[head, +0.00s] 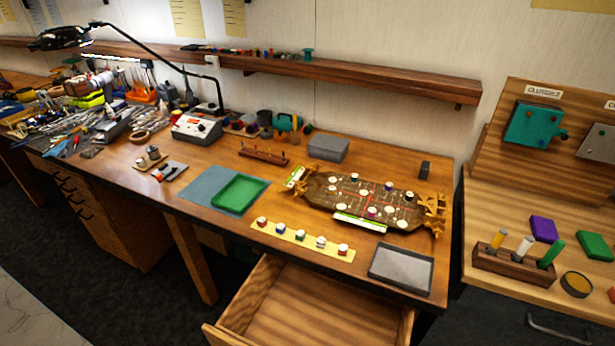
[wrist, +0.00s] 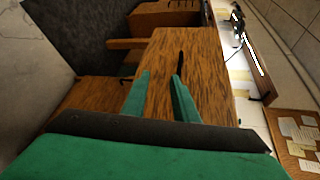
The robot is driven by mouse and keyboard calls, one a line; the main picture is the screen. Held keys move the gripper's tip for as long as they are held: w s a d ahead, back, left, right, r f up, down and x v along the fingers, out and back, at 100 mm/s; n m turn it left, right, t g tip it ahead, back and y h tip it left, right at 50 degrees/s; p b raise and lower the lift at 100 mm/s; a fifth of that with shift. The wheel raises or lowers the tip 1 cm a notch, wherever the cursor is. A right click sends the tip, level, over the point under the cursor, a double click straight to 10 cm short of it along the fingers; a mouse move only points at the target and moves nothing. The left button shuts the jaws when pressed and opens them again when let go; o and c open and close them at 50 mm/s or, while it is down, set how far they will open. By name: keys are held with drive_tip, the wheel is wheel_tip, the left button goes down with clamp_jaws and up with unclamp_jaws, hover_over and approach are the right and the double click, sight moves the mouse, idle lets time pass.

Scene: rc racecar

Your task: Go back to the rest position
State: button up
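My gripper (wrist: 161,80) shows in the wrist view, with two green fingers apart and bare brown wood visible between them. It is open and holds nothing that I can see. My gripper and arm are not in the head view. The wrist view is turned sideways, and I cannot tell how far the fingers are from the wooden surface (wrist: 205,65) beyond them.
The head view shows a workbench (head: 195,167) with an open, empty-looking drawer (head: 310,312) jutting from its front. A brown car chassis (head: 345,189), a green tray (head: 240,190) and a grey tray (head: 401,268) lie on top. Tools crowd the left end.

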drive_tip(key=s+f+n+g+h, duration=0.3)
drive_tip(key=s+f+h, duration=0.2)
drive_tip(key=f+h, duration=0.25)
wheel_tip(320, 180, up, 23)
drive_tip(key=a+n+t+h, duration=0.2)
drive_tip(key=n+t, duration=0.4)
drive_tip(key=n, duration=0.2)
drive_tip(key=shift+a+n, duration=0.15)
drive_tip(key=shift+n, duration=0.25)
drive_tip(key=shift+s+h, duration=0.1)
drive_tip(key=shift+h, duration=0.15)
